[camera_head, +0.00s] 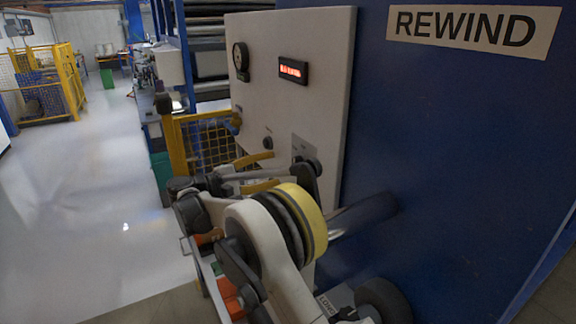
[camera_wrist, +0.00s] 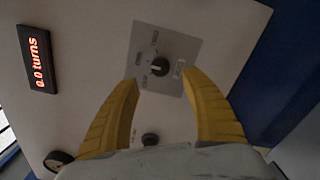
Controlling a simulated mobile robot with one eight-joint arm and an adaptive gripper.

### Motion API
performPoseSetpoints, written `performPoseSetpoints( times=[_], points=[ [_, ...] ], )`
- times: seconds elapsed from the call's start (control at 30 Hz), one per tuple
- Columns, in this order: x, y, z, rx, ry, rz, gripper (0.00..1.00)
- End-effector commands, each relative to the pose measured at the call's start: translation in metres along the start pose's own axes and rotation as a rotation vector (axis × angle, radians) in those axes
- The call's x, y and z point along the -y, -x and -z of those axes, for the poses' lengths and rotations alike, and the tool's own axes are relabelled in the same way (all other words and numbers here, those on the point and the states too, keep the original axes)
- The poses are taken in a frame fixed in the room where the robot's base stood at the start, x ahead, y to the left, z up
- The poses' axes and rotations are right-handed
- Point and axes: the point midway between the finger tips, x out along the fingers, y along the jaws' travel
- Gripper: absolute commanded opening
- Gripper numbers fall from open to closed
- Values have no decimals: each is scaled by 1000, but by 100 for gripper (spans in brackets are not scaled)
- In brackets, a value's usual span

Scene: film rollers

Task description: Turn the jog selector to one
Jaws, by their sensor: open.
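The jog selector is a round black knob (camera_wrist: 158,67) with a pale mark, set on a grey label plate (camera_wrist: 170,48) in the wrist view. Several small labels surround it, too blurred to read, so I cannot tell which one it points to. In the head view the plate (camera_head: 303,146) shows on the panel, with the knob hard to make out behind my arm. My gripper (camera_wrist: 160,78) is open, its two yellow fingers on either side of the knob in the picture. In the head view my gripper (camera_head: 276,168) is in front of the panel; contact with the knob is not visible.
The pale panel (camera_head: 325,75) carries a red display (camera_wrist: 37,58) reading 0.0 turns, a round gauge (camera_head: 241,59) and a smaller black knob (camera_wrist: 150,139). A blue wall marked REWIND (camera_head: 470,28) stands at right. A yellow mesh guard (camera_head: 210,140) is behind my arm.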

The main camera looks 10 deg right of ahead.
Motion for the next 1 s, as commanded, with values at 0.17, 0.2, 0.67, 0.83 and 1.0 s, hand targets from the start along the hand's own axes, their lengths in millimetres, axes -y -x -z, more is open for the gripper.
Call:
performPoseSetpoints(
  times=[0.17,0.2,0.67,0.83,1.0],
  points=[
    [0,24,0,-1,0,0,55],
    [0,26,0,0,0,0,55],
    [-8,30,-4,1,0,0,55],
    [-38,29,-18,1,0,0,55],
    [-63,29,-30,1,0,0,55]
  ],
)
